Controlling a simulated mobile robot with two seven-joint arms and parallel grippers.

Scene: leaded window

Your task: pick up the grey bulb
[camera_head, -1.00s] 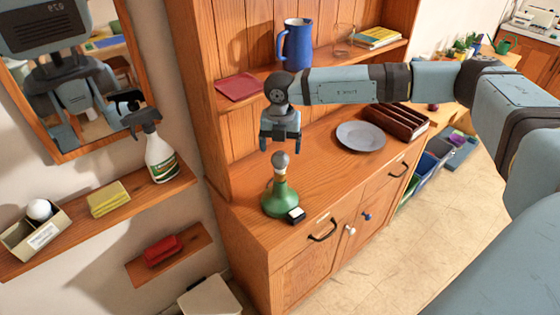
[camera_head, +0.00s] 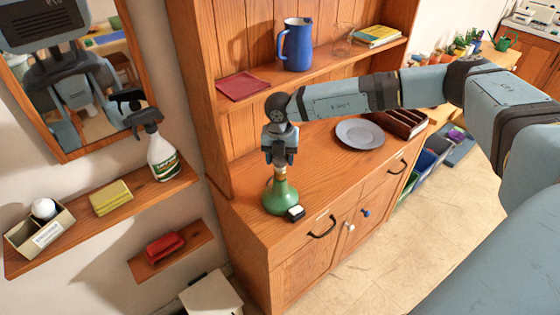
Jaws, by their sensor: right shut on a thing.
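A green lamp base (camera_head: 281,197) with a narrow neck stands upright on the wooden hutch counter. My right gripper (camera_head: 280,159) points down right over its neck and is shut on the grey bulb at the top. The fingers hide most of the bulb, so I cannot tell whether it is still seated in the neck. My left gripper is not in view.
A small black-and-white block (camera_head: 296,213) lies beside the lamp base. A grey plate (camera_head: 360,134) and a brown slotted tray (camera_head: 402,122) are to the right. A blue jug (camera_head: 298,45) stands on the shelf above. A white ball-like thing (camera_head: 43,208) sits in a box at left.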

